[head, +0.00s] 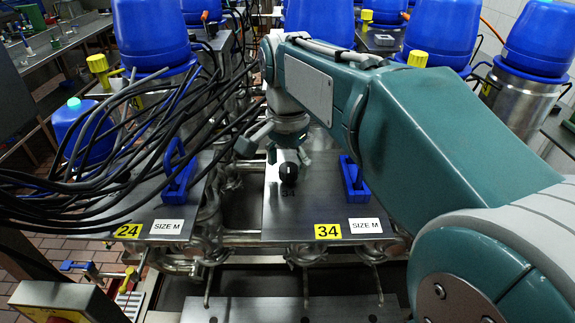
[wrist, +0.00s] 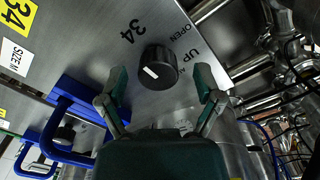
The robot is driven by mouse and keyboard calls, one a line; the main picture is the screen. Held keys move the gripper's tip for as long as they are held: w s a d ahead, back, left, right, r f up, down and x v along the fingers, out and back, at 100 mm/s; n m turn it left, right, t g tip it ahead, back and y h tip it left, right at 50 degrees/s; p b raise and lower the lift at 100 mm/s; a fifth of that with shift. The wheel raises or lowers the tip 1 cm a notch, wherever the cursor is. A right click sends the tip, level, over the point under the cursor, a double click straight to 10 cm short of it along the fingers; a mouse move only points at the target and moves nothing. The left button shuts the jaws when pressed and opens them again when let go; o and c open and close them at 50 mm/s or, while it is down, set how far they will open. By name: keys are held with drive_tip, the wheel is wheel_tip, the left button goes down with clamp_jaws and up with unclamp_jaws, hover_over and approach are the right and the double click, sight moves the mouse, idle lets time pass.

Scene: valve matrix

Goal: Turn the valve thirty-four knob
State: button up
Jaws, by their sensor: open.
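The valve thirty-four knob (head: 289,174) is a black round knob on a metal panel (head: 285,215) with a yellow "34" label (head: 328,232). In the wrist view the knob (wrist: 158,68) has a white pointer line, with "34", "OPEN" and "UP" printed around it. My gripper (head: 287,150) is above and behind the knob in the head view. In the wrist view its two fingers (wrist: 160,90) are spread apart, one on each side just below the knob, with nothing between them. Whether they touch the knob is not clear; gaps show on both sides.
A blue handle (head: 354,180) stands on the panel right of the knob; it also shows in the wrist view (wrist: 75,115). Panel 24 (head: 160,205) has another blue handle (head: 179,172). Black cables (head: 110,160) hang at left. Pipes (head: 300,255) run below.

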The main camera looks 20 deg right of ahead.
drive_tip(key=shift+f, duration=0.25)
drive_tip(key=c, duration=1.2)
drive_tip(key=shift+o, duration=0.2)
drive_tip(key=shift+n, duration=0.3)
drive_tip(key=n, duration=0.4)
drive_tip(key=shift+n, duration=2.6)
